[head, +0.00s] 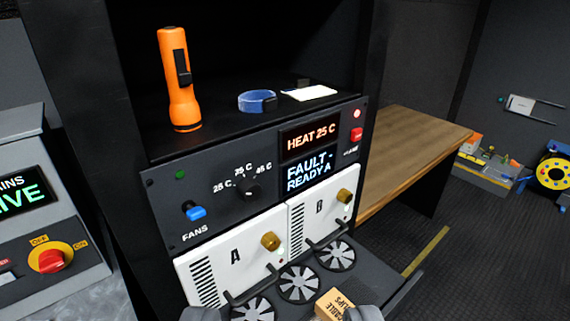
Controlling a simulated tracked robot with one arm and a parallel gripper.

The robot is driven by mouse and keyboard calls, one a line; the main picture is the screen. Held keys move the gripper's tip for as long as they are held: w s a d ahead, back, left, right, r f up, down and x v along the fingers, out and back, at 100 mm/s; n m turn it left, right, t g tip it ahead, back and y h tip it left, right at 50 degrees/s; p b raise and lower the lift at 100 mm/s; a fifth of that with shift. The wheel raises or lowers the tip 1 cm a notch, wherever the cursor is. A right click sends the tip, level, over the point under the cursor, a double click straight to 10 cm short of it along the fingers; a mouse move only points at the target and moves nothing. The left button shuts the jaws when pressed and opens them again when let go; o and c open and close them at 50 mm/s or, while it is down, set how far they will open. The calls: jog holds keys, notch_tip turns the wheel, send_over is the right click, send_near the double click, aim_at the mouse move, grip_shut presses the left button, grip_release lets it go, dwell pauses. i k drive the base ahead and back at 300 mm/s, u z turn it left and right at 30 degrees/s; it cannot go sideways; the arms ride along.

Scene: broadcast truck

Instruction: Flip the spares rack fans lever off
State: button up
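The spares rack panel (160,196) is dark and faces me. The fans lever (194,211) is a short blue-tipped toggle on its left, just above the white "FANS" label; I cannot tell its on or off position. A dark green lamp (180,174) sits above it. The displays read "HEAT 25 C" (311,138) and "FAULT - READY A" (309,171). My gripper (283,314) shows only as two grey fingertips at the bottom edge, wide apart. It is open, below and right of the lever, and not touching it.
A temperature knob (246,188) and a red switch (356,134) share the panel. White modules A (236,256) and B (319,208) with brass knobs sit below, above several fans. A cable clips box (334,303) lies near the right fingertip. An orange torch (178,80) stands on the shelf.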

aim_at(194, 213)
jog(key=k, duration=1.35)
jog(key=u, duration=0.35)
jog(key=i, duration=1.75)
jog(key=z, duration=0.25)
